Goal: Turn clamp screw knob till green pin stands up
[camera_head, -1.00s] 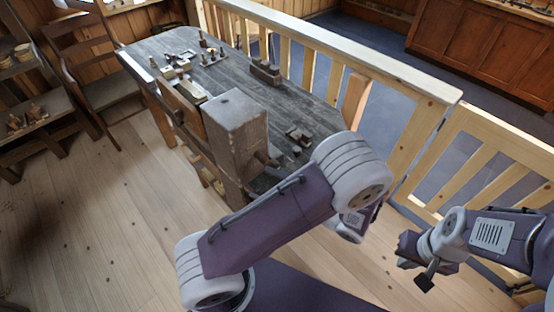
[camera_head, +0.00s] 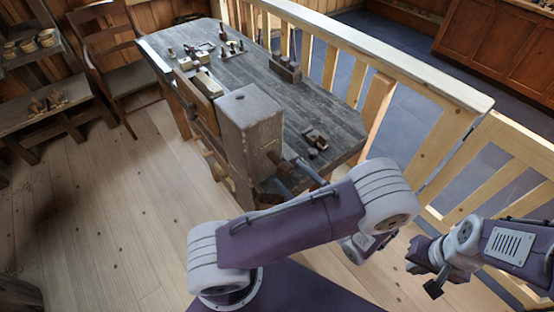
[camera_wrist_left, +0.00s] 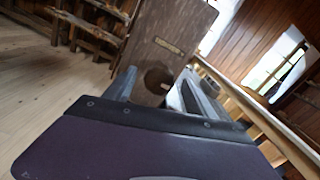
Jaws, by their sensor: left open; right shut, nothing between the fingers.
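A wooden post (camera_head: 250,125) stands at the near end of the grey bench (camera_head: 330,105). A round brown knob (camera_wrist_left: 157,80) sits on the post's face in the left wrist view. My left gripper (camera_wrist_left: 158,88) is open and points at that face, with the knob between its fingers in the picture. I cannot tell whether the fingers touch it. In the head view the left gripper (camera_head: 287,171) shows beside the post's right side, partly behind my arm. My right gripper (camera_head: 428,272) is shut and empty at the lower right. I see no green pin.
Small wooden and metal parts (camera_head: 230,47) lie at the bench's far end. A dark block (camera_head: 285,68) and a small fitting (camera_head: 315,138) lie nearer. A pale wooden railing (camera_head: 370,55) runs along the right side. A chair (camera_head: 110,50) stands at the left; the floor in front is clear.

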